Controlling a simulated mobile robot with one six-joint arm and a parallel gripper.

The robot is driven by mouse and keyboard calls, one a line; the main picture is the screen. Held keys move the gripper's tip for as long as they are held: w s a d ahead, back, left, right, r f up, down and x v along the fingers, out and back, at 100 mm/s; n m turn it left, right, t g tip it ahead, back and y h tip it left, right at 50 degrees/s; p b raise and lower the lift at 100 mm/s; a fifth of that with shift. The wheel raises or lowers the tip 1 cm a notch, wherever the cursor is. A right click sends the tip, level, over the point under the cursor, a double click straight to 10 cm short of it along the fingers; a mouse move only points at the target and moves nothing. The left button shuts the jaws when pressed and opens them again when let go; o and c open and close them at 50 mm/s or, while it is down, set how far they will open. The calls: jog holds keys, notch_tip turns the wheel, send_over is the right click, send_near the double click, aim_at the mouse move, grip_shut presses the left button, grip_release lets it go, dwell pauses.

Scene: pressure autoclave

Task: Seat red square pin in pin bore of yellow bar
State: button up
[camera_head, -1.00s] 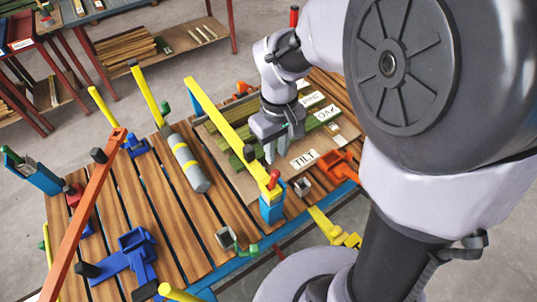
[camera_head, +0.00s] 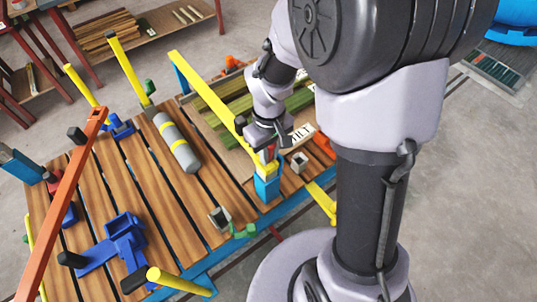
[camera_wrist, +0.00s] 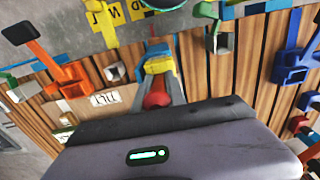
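The yellow bar (camera_head: 205,95) runs diagonally over the table's right part in the head view. Its near end is at a blue post (camera_head: 266,188). The red square pin (camera_wrist: 157,92) shows in the wrist view between my fingers, in front of the yellow bar's end (camera_wrist: 158,64). In the head view a little red (camera_head: 271,167) shows at that end. My gripper (camera_wrist: 159,80) is at the pin with its fingers apart, one on each side; firm contact is not visible. The pin bore is hidden, and I cannot tell how deep the pin sits.
An orange bar (camera_head: 70,200) slants over the table's left side. Blue brackets (camera_head: 125,240), a grey square socket (camera_head: 220,218) and an orange clamp (camera_wrist: 72,80) stand nearby. A TILT label (camera_wrist: 104,99) lies close.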

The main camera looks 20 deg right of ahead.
grip_shut()
notch_tip(320, 180, up, 10)
jog(key=p, duration=0.4)
notch_tip(320, 180, down, 10)
jog(key=b, duration=0.3)
jog(key=shift+s+r+b, duration=0.1)
jog(key=shift+r+b, duration=0.1)
jog(key=shift+b, duration=0.15)
jog(key=shift+f, duration=0.15)
